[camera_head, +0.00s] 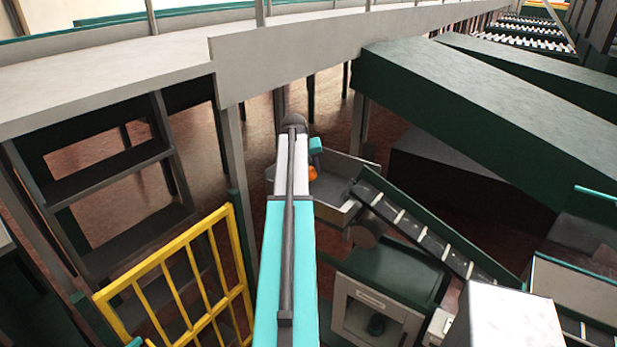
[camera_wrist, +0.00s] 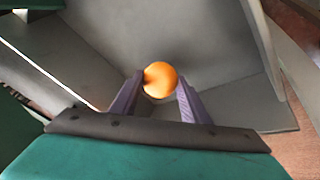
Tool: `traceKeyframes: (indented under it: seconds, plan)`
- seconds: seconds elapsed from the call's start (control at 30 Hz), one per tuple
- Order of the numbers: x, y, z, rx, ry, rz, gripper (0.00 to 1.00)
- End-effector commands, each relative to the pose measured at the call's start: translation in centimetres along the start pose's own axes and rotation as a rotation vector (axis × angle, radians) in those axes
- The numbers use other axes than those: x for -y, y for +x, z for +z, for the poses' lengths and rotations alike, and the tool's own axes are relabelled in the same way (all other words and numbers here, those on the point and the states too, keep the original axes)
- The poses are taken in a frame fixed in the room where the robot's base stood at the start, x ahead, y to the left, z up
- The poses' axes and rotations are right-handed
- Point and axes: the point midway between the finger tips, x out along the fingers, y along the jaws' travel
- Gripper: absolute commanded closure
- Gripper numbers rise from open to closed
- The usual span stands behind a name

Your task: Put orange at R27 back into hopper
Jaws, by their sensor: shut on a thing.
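An orange (camera_wrist: 160,80) is between the two purple-grey fingers of my gripper (camera_wrist: 158,92) in the wrist view, and the gripper is shut on it. Behind and around it in that view are the grey sloping inner walls of the hopper (camera_wrist: 205,35). In the head view, the orange (camera_head: 312,173) shows as a small patch beside the end of my arm, over the open grey hopper (camera_head: 345,168). My gripper is mostly hidden there by my own arm. I cannot tell how high the orange is above the hopper's bottom.
An inclined conveyor (camera_head: 425,235) with cross slats runs from the hopper down to the right. A yellow railing gate (camera_head: 180,280) stands at the lower left, and a grey walkway (camera_head: 310,45) crosses above. A dark green cabinet (camera_head: 385,285) stands below the hopper.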

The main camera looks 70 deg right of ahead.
Motion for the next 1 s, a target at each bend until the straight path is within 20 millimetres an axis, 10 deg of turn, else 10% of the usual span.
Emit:
traceKeyframes:
  seconds: [0.53, 1.0]
  plan:
    - [-1.5, -5.8, -2.5, -0.002, 0.0, 0.0, 0.86]
    - [-1.8, -7.0, -2.9, -0.001, 0.0, 0.0, 0.86]
